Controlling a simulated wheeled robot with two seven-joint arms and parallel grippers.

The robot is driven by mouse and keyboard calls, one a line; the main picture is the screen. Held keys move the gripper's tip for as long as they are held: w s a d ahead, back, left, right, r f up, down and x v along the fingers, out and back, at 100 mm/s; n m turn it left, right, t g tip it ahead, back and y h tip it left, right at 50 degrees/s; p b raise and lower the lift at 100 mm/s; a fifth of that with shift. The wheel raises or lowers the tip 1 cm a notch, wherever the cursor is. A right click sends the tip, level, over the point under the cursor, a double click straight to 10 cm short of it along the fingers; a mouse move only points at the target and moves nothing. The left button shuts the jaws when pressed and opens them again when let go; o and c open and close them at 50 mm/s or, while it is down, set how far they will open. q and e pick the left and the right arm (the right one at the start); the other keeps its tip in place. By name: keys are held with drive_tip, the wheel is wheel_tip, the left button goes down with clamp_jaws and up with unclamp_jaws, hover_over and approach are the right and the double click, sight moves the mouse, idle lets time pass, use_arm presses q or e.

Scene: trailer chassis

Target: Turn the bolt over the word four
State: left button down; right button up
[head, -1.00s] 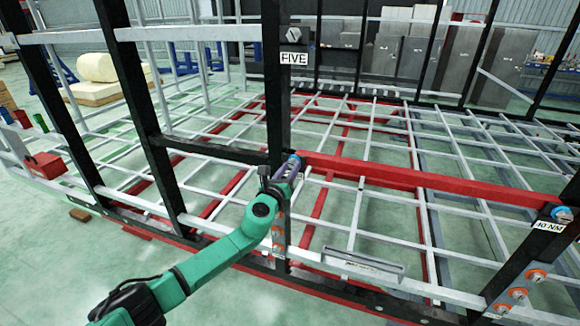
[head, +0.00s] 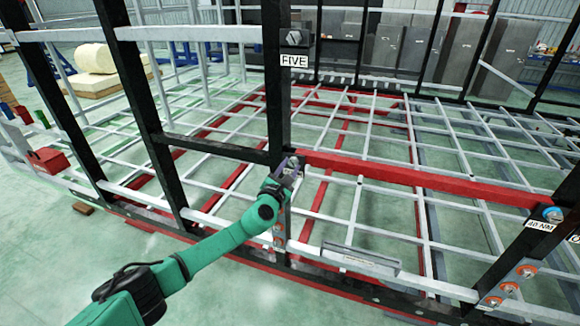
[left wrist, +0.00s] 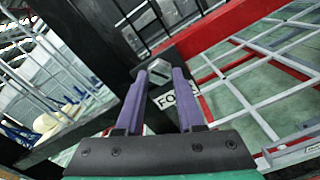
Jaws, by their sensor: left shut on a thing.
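The word FOUR shows on a white label (left wrist: 178,97) on a dark post in the left wrist view, partly covered by a finger. The grey bolt (left wrist: 158,69) sits just above it. My left gripper (left wrist: 160,72) has its two purple fingers on either side of this bolt, shut on it at the fingertips. In the head view my left gripper (head: 292,166) is at the black upright post, by the left end of the red beam. It hides the bolt and the label there. My right gripper is not in view.
A bolt (head: 293,38) with a FIVE label (head: 293,60) sits higher on the same post. A grey bar (head: 360,260) lies low in front, right of my arm.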

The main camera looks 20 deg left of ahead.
use_arm(q)
drive_tip(key=shift+s+d+f+m, duration=0.1)
drive_tip(key=shift+d+f+m, duration=0.05)
drive_tip(key=shift+f+m, duration=0.2)
drive_tip(key=c, duration=0.6)
unclamp_jaws()
drive_tip(key=shift+o, duration=0.4)
drive_tip(key=shift+s+r, duration=0.2)
drive_tip(key=shift+r, duration=0.15)
drive_tip(key=s+a, duration=0.1)
drive_tip(key=s, duration=1.3)
drive_tip(key=shift+s, duration=0.25)
